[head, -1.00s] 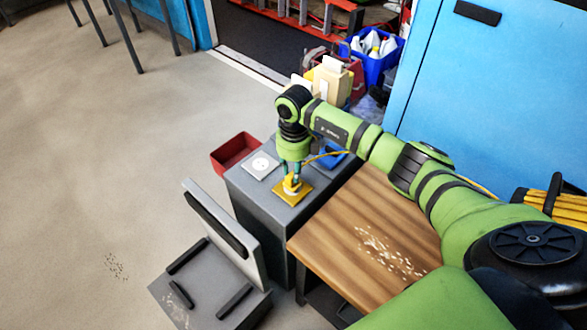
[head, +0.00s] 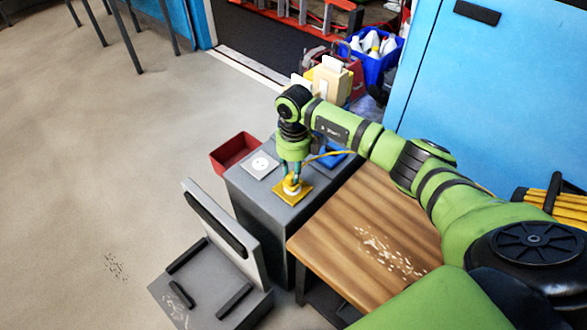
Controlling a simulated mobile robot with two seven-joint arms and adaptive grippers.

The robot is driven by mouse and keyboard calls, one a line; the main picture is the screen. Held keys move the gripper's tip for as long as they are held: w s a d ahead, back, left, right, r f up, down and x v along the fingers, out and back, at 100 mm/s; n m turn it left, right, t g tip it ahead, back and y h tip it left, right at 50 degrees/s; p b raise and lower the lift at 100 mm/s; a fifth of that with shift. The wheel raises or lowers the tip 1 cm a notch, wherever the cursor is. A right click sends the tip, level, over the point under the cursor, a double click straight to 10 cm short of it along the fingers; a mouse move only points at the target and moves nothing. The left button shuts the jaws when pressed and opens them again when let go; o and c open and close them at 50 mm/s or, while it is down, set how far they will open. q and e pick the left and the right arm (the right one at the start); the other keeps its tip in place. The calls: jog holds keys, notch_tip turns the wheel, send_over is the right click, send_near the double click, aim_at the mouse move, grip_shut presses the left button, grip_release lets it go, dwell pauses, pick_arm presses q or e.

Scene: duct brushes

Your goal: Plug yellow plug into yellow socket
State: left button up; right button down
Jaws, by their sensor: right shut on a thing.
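The yellow socket (head: 302,195) is a flat square plate on top of a grey cabinet. My right gripper (head: 291,177) points straight down over it and is shut on the yellow plug (head: 291,185). The plug is at the socket's middle and appears to touch it; I cannot tell how deep it sits. A yellow cable (head: 325,155) runs from near the gripper along my right arm. My left gripper is not in view.
On the grey cabinet (head: 262,205), a white socket (head: 261,165) lies left of the yellow one and a blue one (head: 336,158) behind my arm. A red bin (head: 233,153) is behind left. A wooden table (head: 345,235) with pale scraps stands at right.

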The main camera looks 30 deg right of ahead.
jog(key=shift+f+b, duration=0.45)
jog(key=shift+f, duration=0.1)
jog(key=c, duration=1)
grip_release()
jog(key=shift+o, duration=0.2)
jog(key=shift+r, duration=0.1)
notch_tip(320, 180, up, 12)
jog(key=shift+d, duration=0.15)
